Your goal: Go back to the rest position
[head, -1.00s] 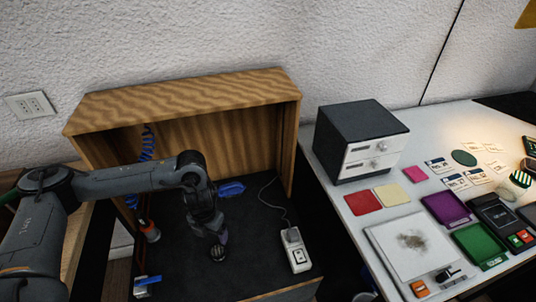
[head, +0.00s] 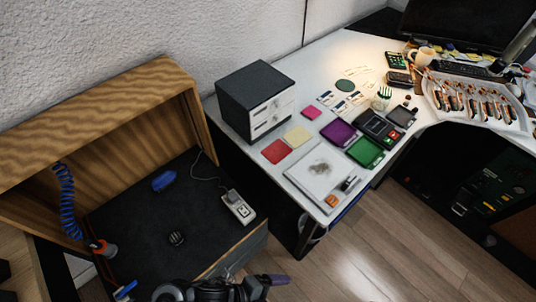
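My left gripper (head: 262,281) shows at the bottom edge of the head view, in front of the open wooden booth (head: 130,92) and outside it. Its purple-tinted finger points right; the rest is dark and partly cut off by the frame, so I cannot tell its opening. A small dark striped ball-like object (head: 177,238) sits on the booth's black floor, apart from the gripper. My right gripper is not in view.
A white device (head: 238,207) with a cable and a blue item (head: 163,181) lie in the booth. A blue coiled hose (head: 66,200) hangs at its left. The desk (head: 318,73) at right carries a drawer box (head: 256,100), coloured trays and a rack (head: 478,104).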

